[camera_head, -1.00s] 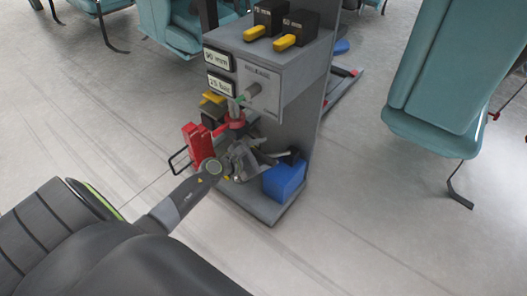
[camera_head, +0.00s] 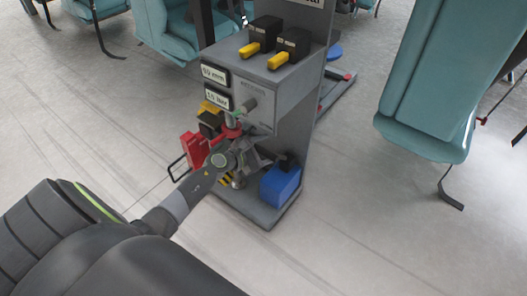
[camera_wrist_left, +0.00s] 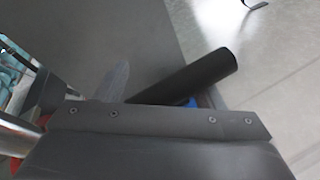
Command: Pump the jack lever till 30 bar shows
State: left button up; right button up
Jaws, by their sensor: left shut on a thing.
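The grey jack stand (camera_head: 262,98) stands in the middle of the head view. Its front has two small white displays: the upper one (camera_head: 214,73) reads in mm, the lower one (camera_head: 217,99) in bar; the digits are too blurred to read surely. My left gripper (camera_head: 250,160) is low at the stand's front, beside the red jack part (camera_head: 193,150). It is shut on the jack lever, whose black round handle (camera_wrist_left: 195,78) sticks out beyond the finger in the left wrist view. The lever's lower part is hidden behind my gripper. My right gripper is not in view.
Two black boxes with yellow handles (camera_head: 280,55) sit on the stand's top. Teal seats (camera_head: 428,90) stand to the right and behind. The floor at the right front is clear.

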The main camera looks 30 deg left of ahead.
pick_arm(q)
jog(key=shift+w+d+r, duration=0.25)
jog(key=shift+w+r, duration=0.3)
jog(key=o, duration=1.1)
jog(key=shift+d, duration=0.1)
jog(key=shift+o, duration=1.4)
jog(key=shift+w+d+f, duration=0.1)
jog(key=shift+f, duration=0.05)
jog(key=shift+a, duration=0.2)
